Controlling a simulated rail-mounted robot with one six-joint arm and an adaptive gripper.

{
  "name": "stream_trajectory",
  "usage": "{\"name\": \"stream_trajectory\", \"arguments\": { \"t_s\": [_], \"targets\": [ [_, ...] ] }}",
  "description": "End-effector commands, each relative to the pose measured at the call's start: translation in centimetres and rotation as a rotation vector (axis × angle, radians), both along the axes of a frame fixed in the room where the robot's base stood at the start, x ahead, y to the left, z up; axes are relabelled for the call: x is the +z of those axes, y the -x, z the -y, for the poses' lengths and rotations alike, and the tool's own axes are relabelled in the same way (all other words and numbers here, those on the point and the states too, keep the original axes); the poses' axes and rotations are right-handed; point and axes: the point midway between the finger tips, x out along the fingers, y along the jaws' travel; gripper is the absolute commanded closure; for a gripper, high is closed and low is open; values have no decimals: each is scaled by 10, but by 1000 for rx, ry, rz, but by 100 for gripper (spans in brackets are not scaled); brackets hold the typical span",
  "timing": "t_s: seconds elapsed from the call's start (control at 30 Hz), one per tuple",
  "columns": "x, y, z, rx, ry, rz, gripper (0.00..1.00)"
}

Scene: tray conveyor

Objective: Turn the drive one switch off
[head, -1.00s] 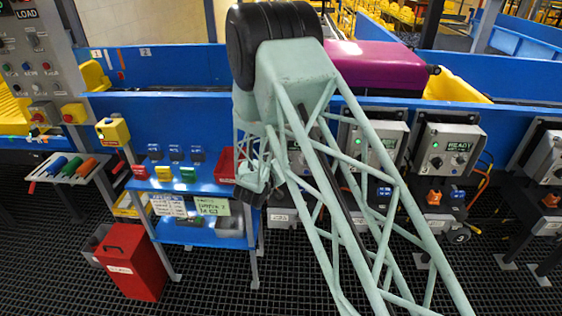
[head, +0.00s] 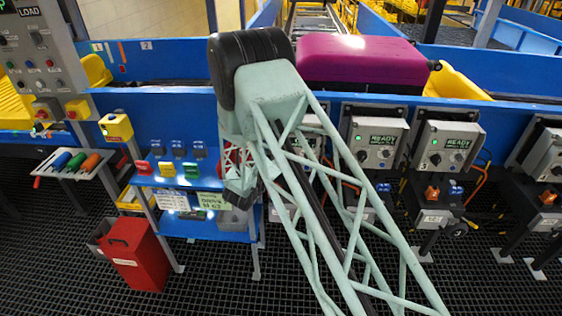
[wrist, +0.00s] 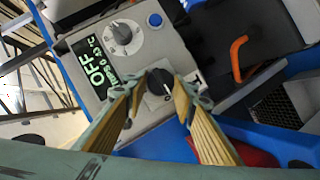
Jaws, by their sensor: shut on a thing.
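In the wrist view the drive control box (wrist: 151,44) fills the middle, with a lit green display (wrist: 92,66) that reads OFF and smaller text below it. A black rotary switch (wrist: 160,83) sits on the box's face. My gripper (wrist: 158,92) has its yellow-padded fingers on either side of this switch and is shut on it. The switch's base and part of the box are hidden by the fingers. A grey dial (wrist: 122,36) and a blue button (wrist: 154,20) are on the same face. In the head view my arm covers most of this box.
Two neighbouring boxes (head: 374,139) (head: 445,145) show READY with green lights. A magenta suitcase (head: 362,62) lies on the conveyor behind. A blue shelf (head: 190,228) and a red bin (head: 136,256) stand left. An orange handle (wrist: 236,58) is beside the box in the wrist view.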

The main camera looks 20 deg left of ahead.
Motion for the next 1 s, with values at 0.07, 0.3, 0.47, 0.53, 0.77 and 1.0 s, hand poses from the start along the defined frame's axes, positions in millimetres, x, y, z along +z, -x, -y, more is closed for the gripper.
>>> {"name": "stream_trajectory", "arguments": {
  "t_s": [0.07, 0.3, 0.47, 0.53, 0.77, 1.0],
  "targets": [
    [1, -1, -1, 1, 0, 2, 86],
    [1, 0, -1, 2, 0, 1, 62],
    [1, 0, 0, 0, -1, 1, 62],
    [0, 0, 0, 0, -1, 1, 62],
    [2, 3, -1, 1, 0, 0, 62],
    [7, 21, -2, 2, 0, 0, 62]
  ]
}}
